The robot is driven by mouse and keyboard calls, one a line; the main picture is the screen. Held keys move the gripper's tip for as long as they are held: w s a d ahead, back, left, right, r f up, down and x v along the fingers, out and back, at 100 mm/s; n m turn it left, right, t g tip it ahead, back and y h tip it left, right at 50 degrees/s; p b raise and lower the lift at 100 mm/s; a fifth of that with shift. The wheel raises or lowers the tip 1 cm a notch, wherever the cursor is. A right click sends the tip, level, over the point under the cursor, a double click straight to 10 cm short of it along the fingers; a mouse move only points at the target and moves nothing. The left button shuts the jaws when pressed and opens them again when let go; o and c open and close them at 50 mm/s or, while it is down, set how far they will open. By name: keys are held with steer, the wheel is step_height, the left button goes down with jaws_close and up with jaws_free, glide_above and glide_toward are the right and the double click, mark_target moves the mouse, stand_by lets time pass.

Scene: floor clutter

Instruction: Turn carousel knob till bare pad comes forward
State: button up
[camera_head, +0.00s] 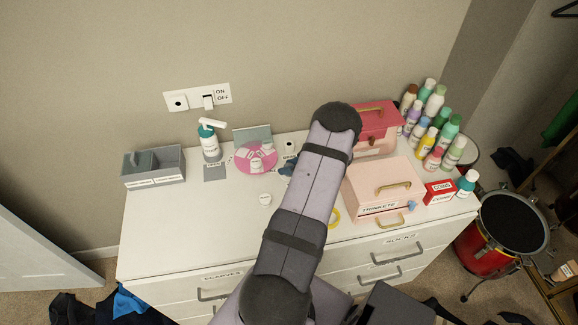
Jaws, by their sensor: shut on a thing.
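The pink carousel (243,150) is a round disc lying on the white dresser top, left of my arm. It has white markings, and small whitish pieces stand on it. I cannot tell which pad is bare. A dark blue-grey end piece, which I take for my gripper (287,169), shows at the carousel's right edge. It is shut; its fingertips and most of the wrist are hidden behind my arm. The carousel knob is not clearly visible; it seems to be at the gripper.
A pale pink box (370,187), a red-pink box (378,125) and several bottles (440,130) crowd the right side. The front left top is clear.

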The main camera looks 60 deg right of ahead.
steer(key=shift+r, duration=0.1)
steer(key=o, duration=1)
steer(key=shift+o, duration=0.2)
steer(key=shift+r+b, duration=0.95)
steer(key=shift+r, duration=4)
